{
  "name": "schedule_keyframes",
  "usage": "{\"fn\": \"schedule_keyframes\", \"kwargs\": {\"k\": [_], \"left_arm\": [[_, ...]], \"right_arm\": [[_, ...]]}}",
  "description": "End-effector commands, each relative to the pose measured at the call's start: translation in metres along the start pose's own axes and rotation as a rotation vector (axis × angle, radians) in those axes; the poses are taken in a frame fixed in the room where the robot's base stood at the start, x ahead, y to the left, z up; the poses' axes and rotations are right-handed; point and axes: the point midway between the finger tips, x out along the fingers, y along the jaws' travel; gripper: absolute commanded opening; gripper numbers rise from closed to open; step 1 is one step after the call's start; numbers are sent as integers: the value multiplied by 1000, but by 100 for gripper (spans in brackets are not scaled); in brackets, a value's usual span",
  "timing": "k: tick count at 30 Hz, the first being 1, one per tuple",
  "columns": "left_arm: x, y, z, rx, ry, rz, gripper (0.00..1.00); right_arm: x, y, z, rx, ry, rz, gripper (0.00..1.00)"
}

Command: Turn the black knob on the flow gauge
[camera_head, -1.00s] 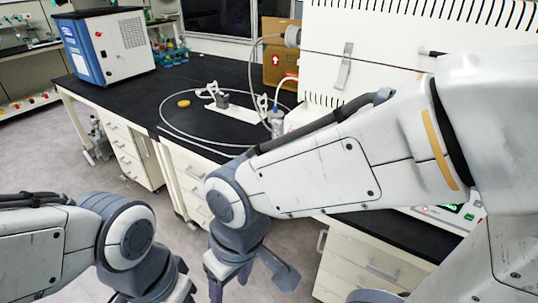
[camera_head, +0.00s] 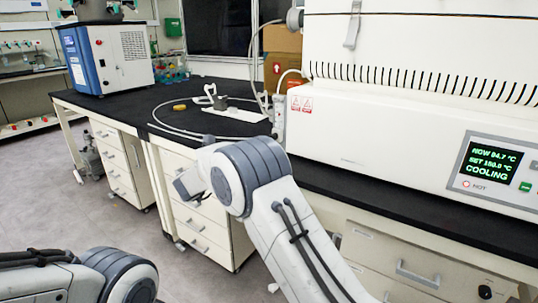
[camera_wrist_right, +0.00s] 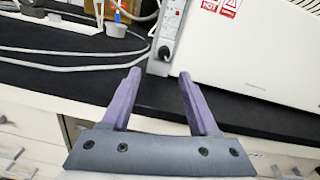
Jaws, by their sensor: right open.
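The flow gauge (camera_wrist_right: 168,30) is a slim, pale upright unit at the top middle of the right wrist view, with its black knob (camera_wrist_right: 165,52) low on its front. In the head view the gauge (camera_head: 279,118) stands beside the left end of the large white oven; its knob is too small to make out there. My right gripper (camera_wrist_right: 160,73) is open and empty, its two purple fingers pointing toward the gauge with the knob beyond and roughly between the tips. My left forearm shows at the lower left of the head view; its gripper is out of frame.
The white oven (camera_head: 400,130) with a lit display stands right of the gauge on the black bench (camera_head: 130,103). Tubing (camera_head: 190,134) loops over the bench left of the gauge.

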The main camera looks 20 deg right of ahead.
Motion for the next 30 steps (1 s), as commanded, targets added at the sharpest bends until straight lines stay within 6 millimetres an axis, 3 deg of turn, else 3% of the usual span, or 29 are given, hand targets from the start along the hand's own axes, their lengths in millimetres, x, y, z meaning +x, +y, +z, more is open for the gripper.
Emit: {"fn": "schedule_keyframes", "kwargs": {"k": [5,18,30], "left_arm": [[1,0,0,0,1,0,50],[0,0,0,0,1,0,50],[0,0,0,0,0,0,50]], "right_arm": [[19,-7,-4,31,0,-36,61],[94,-8,-3,26,-1,-30,61],[107,-8,-3,24,-1,-27,61]]}}
